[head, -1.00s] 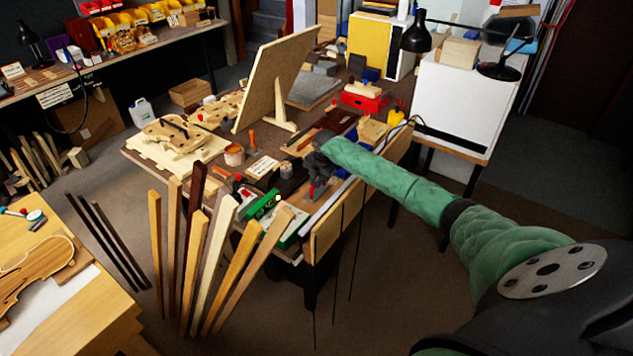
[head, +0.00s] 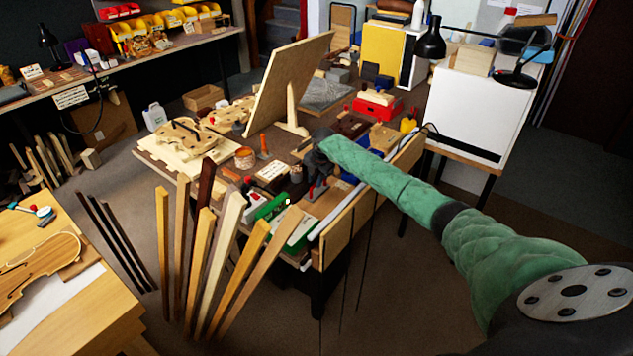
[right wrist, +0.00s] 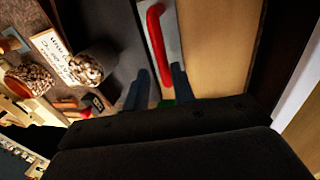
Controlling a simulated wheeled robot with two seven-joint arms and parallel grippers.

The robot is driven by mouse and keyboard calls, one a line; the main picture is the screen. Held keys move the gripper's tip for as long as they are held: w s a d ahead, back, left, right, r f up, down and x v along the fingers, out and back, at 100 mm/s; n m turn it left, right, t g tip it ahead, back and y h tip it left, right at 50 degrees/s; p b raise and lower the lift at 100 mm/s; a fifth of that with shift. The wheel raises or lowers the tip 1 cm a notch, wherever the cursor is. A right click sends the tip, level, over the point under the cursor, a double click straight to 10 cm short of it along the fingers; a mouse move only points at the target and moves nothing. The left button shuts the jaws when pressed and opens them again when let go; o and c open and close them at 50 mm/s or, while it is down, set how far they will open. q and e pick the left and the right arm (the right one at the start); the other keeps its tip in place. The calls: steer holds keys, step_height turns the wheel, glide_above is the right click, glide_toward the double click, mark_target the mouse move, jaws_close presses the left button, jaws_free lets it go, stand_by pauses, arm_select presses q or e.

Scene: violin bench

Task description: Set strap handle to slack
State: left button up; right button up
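A red handle (right wrist: 157,42) shows in the right wrist view on a pale metal plate (right wrist: 172,60). I take it to be the strap handle. In the head view a small red part (head: 316,190) shows just below my right gripper (head: 318,175), at the bench's front edge. My left gripper is not in view.
The cluttered bench (head: 225,172) holds an upright wooden board (head: 288,75), violin plates, a green box (head: 272,207) and a red box (head: 377,105). Several wooden strips (head: 205,250) stand in front. A second table (head: 110,310) with a violin is at lower left. Floor is clear at right.

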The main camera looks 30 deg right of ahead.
mark_target(318, 195)
steer(key=shift+o, duration=0.4)
steer(key=shift+f, duration=0.15)
